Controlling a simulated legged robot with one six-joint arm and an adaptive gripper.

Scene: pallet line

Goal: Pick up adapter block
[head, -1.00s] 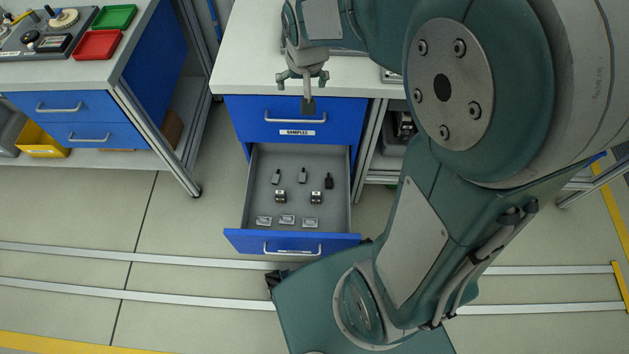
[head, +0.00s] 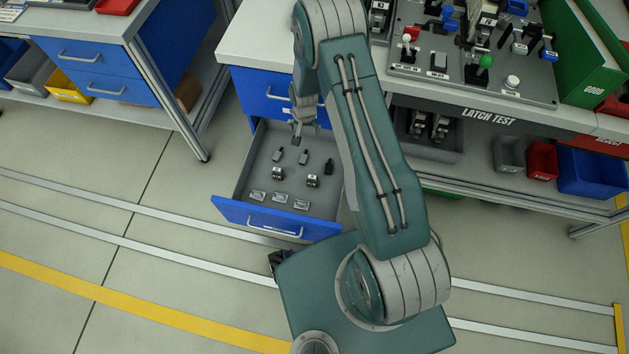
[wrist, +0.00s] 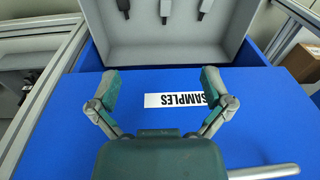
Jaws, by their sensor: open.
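The open drawer (head: 235,214) holds several small parts, and I cannot tell from their labels which one is the adapter block. Two black-and-silver blocks (head: 277,174) (head: 312,181) sit in the middle, and grey labelled pieces (head: 280,197) lie at the front. My gripper (head: 297,137) hangs in front of the closed upper drawer, near the open drawer's back end. In the wrist view my gripper (wrist: 165,83) is open and empty, its fingers either side of the SAMPLES label (wrist: 174,99). Three parts (wrist: 165,10) show at the top edge.
The closed blue drawer (head: 258,92) and white worktop (head: 250,45) are beside my gripper. A latch test board (head: 430,70) stands on the bench at right. A dark tray (head: 448,148) lies on the shelf beneath. The floor (head: 110,270) left of the open drawer is clear.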

